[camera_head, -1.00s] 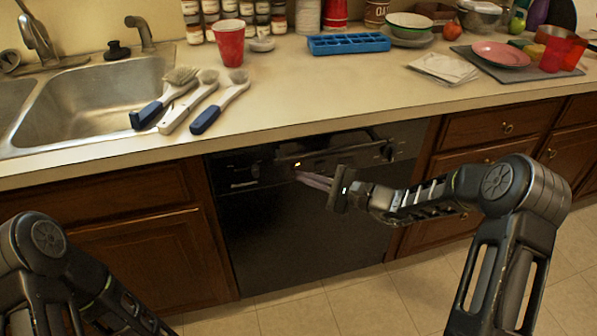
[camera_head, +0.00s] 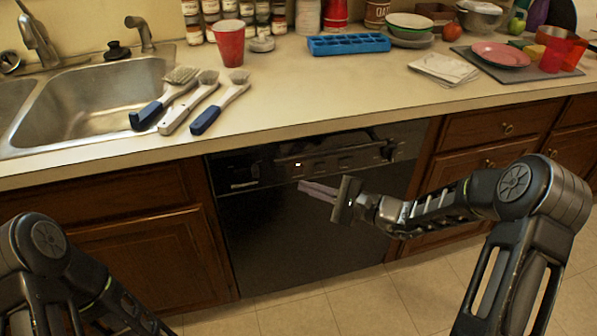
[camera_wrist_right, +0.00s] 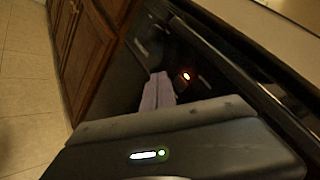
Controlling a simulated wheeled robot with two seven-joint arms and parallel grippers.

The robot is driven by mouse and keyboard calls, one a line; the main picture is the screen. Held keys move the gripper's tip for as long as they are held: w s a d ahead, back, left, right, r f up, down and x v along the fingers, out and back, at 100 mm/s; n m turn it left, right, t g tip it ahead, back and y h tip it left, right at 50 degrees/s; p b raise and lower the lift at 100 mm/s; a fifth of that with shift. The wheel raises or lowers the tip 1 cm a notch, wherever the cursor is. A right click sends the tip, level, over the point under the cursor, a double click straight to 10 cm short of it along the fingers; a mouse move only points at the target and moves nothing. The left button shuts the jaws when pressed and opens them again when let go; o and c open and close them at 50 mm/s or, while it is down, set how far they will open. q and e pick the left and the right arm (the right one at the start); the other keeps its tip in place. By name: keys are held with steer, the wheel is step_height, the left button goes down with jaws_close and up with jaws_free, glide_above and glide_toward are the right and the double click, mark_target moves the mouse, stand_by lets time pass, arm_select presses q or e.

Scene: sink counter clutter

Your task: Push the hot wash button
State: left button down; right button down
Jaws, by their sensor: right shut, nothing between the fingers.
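The black dishwasher (camera_head: 290,235) stands under the counter, with a control panel along its top edge. A small lit button or light (camera_head: 298,165) shows on the panel; it also glows white with a red rim in the right wrist view (camera_wrist_right: 185,76). I cannot read any labels, so I cannot tell which control is hot wash. My right gripper (camera_head: 302,186) is shut and empty, its fingertips just below the lit spot in the head view. In the right wrist view its fingers (camera_wrist_right: 157,92) point toward the panel, left of the light. My left gripper is out of view.
The counter edge (camera_head: 330,122) overhangs the panel. Wooden cabinets (camera_head: 140,258) flank the dishwasher. Brushes (camera_head: 190,105), a sink (camera_head: 90,95), a red cup (camera_head: 230,45) and a blue tray (camera_head: 348,43) are on the counter above. The floor in front is clear.

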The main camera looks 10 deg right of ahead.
steer(key=shift+s+d, duration=0.15)
steer(key=shift+s, duration=1.6)
